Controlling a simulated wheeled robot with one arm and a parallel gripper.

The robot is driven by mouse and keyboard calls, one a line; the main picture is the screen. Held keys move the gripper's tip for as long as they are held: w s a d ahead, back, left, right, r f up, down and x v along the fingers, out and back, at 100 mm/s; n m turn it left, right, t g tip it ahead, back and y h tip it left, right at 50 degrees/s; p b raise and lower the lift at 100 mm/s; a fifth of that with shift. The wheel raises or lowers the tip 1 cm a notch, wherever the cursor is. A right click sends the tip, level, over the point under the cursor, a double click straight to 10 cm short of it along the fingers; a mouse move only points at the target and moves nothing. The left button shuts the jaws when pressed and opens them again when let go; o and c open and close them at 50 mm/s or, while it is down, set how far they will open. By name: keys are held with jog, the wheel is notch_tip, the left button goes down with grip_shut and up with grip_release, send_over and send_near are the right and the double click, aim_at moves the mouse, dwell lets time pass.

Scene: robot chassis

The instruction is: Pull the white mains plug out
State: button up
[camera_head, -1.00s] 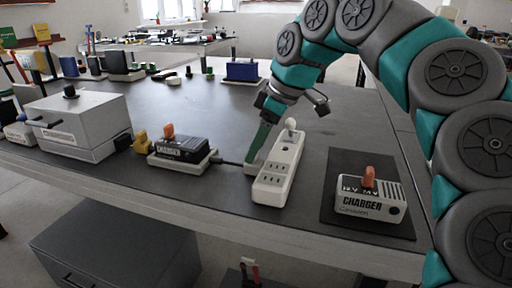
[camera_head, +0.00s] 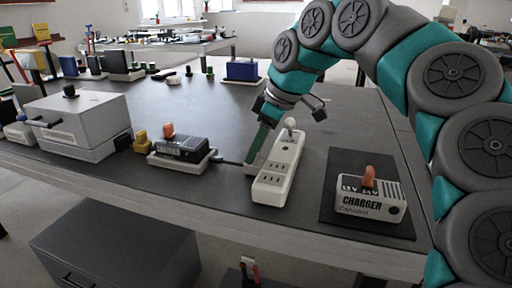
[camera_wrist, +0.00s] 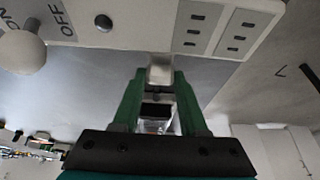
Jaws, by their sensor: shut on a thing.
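The white power strip (camera_head: 278,172) lies on the dark bench top. It has sockets on its face and a white round knob (camera_head: 290,123) at its far end. In the wrist view the strip (camera_wrist: 135,28) fills the top, with ON and OFF lettering by the knob (camera_wrist: 22,50). My gripper (camera_head: 253,161) points down at the strip's left long side. Its green fingers (camera_wrist: 159,78) are shut on the white mains plug (camera_wrist: 160,68), which meets the strip's edge. I cannot tell how deep the plug sits. The fingers hide most of it in the head view.
A charger (camera_head: 371,198) with an orange knob stands on a dark mat to the right. A black adapter (camera_head: 182,147) on a white base is at left, its dark cable (camera_head: 228,161) running toward the strip. A grey box (camera_head: 75,122) stands farther left.

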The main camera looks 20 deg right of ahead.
grip_shut()
dwell(0.8)
jog(key=shift+w+a, duration=0.15)
jog(key=shift+a, duration=0.15)
jog(key=w+a, duration=0.2)
jog(key=shift+a+p, duration=0.35)
jog(key=shift+a, duration=0.05)
jog(key=o, duration=0.9)
grip_release()
jog(key=shift+o, duration=0.2)
jog(key=shift+v, duration=3.9)
